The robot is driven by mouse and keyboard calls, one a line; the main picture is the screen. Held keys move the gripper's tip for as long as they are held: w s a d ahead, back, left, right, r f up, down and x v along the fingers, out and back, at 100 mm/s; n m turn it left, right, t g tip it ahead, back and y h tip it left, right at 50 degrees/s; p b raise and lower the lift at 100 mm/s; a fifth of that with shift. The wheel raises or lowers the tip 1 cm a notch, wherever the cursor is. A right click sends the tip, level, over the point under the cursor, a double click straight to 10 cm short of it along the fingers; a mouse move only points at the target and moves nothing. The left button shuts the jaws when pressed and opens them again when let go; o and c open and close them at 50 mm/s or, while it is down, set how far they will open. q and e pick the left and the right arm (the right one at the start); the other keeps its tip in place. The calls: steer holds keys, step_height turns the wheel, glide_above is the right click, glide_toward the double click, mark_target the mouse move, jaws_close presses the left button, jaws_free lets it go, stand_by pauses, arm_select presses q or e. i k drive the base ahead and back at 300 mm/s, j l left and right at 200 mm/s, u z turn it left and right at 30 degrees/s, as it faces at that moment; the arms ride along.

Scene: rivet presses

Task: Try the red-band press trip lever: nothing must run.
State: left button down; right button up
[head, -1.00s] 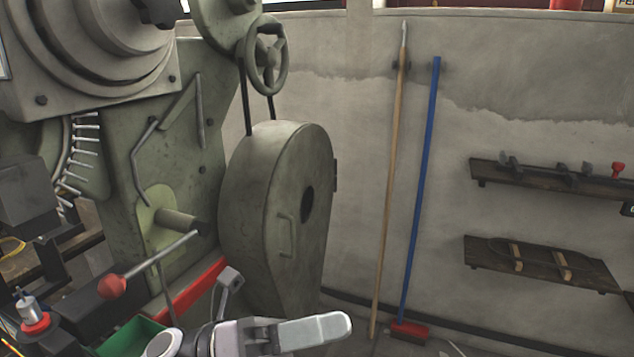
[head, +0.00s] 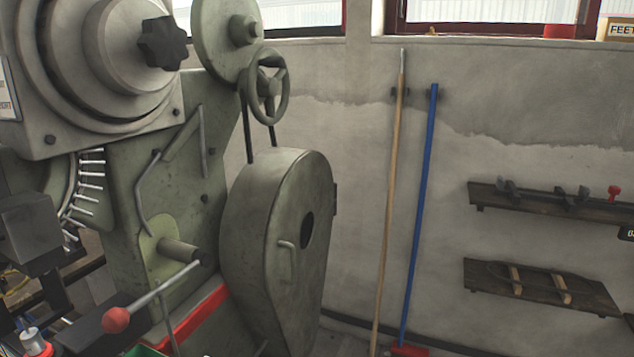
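The green press (head: 130,200) fills the left of the head view, with a red band (head: 196,316) along its lower body. Its trip lever (head: 165,284) is a grey rod running down and left from a short shaft (head: 180,251) on the press side. The lever ends in a red ball knob (head: 116,320). No gripper shows at the lever. Neither of my grippers is in view. The press's lower part is cut off by the bottom edge.
A rounded belt guard (head: 270,250) and a handwheel (head: 268,88) sit on the press's right. A wooden pole (head: 391,200) and a blue-handled broom (head: 420,210) lean on the wall. Two wall shelves (head: 545,200) (head: 540,285) hang at right.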

mark_target(116, 320)
steer(key=i+l, duration=0.2)
steer(key=l, duration=0.15)
steer(key=i+l, duration=0.15)
steer(key=l, duration=0.2)
steer(key=i+l, duration=0.35)
steer(key=l, duration=0.3)
steer(key=u, duration=1.7)
steer(key=l, duration=0.1)
